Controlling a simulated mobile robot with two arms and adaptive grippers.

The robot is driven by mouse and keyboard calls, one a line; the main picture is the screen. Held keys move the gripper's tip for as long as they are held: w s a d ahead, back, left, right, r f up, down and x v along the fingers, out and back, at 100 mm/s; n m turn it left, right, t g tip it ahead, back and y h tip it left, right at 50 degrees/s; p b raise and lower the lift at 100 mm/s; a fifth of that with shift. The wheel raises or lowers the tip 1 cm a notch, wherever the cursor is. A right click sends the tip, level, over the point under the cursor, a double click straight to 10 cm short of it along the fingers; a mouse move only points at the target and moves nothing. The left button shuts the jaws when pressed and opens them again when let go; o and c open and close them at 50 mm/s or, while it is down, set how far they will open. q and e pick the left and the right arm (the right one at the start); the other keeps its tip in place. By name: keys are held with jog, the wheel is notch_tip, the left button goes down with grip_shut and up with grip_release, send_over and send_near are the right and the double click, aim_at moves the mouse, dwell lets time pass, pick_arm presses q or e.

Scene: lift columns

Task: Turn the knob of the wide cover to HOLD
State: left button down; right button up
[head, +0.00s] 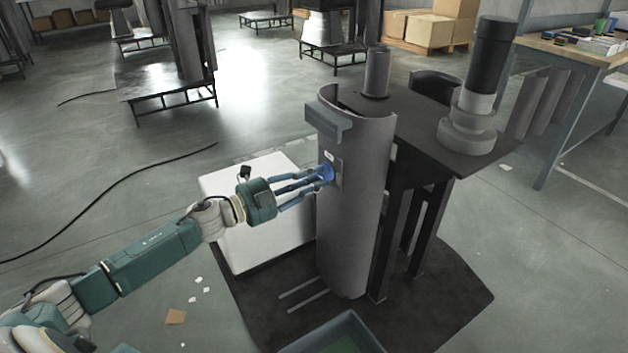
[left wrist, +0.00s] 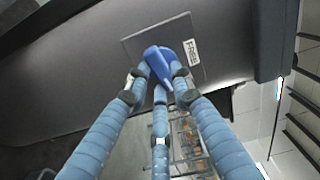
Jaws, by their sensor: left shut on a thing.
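The wide cover (head: 355,215) is a tall grey curved shell standing upright on the front of the lift column. Its blue knob (head: 326,171) sits on a small plate high on the cover, and it also shows in the left wrist view (left wrist: 158,59). My left gripper (head: 318,177) reaches in from the left, its blue fingers closed around the knob; in the left wrist view the fingertips (left wrist: 160,75) press on it. A white label reading FREE (left wrist: 192,52) is on the plate beside the knob. No HOLD label is readable. My right gripper is not in view.
A grey handle (head: 328,122) juts from the cover above the knob. A white box (head: 258,222) stands behind my left forearm. A blue-rimmed bin (head: 335,330) is at the bottom. A black cylinder (head: 490,60) stands on the dark top plate (head: 425,135). Open floor lies left.

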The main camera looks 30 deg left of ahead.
pick_arm(q)
jog(key=shift+m, duration=0.6)
jog(key=shift+f+m, duration=0.1)
jog(key=shift+m, duration=0.4)
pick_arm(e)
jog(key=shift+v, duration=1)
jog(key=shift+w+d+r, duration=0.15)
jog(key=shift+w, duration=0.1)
pick_arm(q)
jog(key=c, duration=1.5)
grip_release()
jog(key=v, duration=1.2)
